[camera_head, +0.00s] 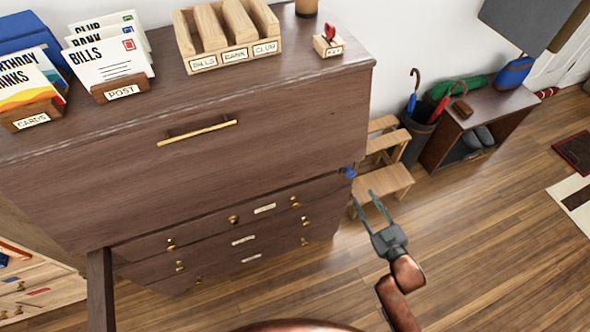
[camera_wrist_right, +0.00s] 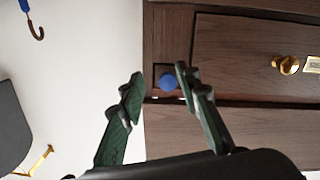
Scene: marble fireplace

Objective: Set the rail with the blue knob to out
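The blue knob (camera_head: 348,172) is at the right front edge of the dark wooden desk (camera_head: 200,190), below the closed slanted front. In the right wrist view the blue knob (camera_wrist_right: 169,82) sits on a small square rail end (camera_wrist_right: 159,73), which looks about level with the desk face. My right gripper (camera_head: 365,197) is open and empty, in front of the knob in the head view. In the wrist view its fingertips (camera_wrist_right: 160,75) appear on either side of the knob; contact is not clear. My left gripper is not in view.
A dark wooden bar (camera_head: 101,290) projects at the desk's left front. Drawers with brass knobs (camera_head: 233,219) lie below. A wooden step stool (camera_head: 384,182) stands close to the desk's right side, behind my right gripper.

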